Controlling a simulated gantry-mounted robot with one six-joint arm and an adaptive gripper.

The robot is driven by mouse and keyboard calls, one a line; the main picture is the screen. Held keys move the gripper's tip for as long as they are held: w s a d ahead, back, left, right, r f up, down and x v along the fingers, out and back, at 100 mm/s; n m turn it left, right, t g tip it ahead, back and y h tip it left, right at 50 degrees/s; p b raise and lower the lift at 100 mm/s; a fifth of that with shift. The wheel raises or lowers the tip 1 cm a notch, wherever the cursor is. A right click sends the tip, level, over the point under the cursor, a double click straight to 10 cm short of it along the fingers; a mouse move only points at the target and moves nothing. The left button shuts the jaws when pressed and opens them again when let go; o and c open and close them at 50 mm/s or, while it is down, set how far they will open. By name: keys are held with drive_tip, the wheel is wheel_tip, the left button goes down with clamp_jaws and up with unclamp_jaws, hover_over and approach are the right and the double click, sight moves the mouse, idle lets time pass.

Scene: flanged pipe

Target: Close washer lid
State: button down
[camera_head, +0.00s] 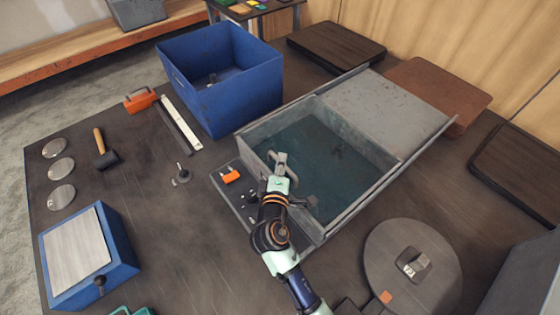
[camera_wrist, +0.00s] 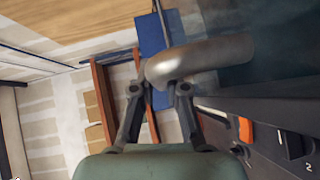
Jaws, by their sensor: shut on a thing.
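The washer (camera_head: 254,157) is a grey tank in the middle of the table, with dark teal liquid showing inside. Its flat grey lid (camera_head: 385,108) lies over the far right part, leaving the near left part open. My gripper (camera_head: 278,178) is above the tank's near left side, away from the lid. It is shut on a curved grey metal pipe piece (camera_head: 280,160). In the wrist view the rounded pipe (camera_wrist: 205,58) lies at the fingertips (camera_wrist: 160,88). I cannot tell whether the pipe touches the washer.
A blue bin (camera_head: 240,100) stands behind the washer at the left. An orange switch (camera_head: 230,175) sits on the washer's left panel. A round grey plate (camera_head: 390,285) is at the front right.

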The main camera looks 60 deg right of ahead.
drive_tip(key=shift+w, duration=0.1)
drive_tip(key=c, duration=1.2)
unclamp_jaws()
drive_tip(key=shift+w+a, duration=0.1)
drive_tip(key=shift+a, duration=0.2)
drive_tip(key=shift+d, duration=0.15)
drive_tip(key=v, duration=1.2)
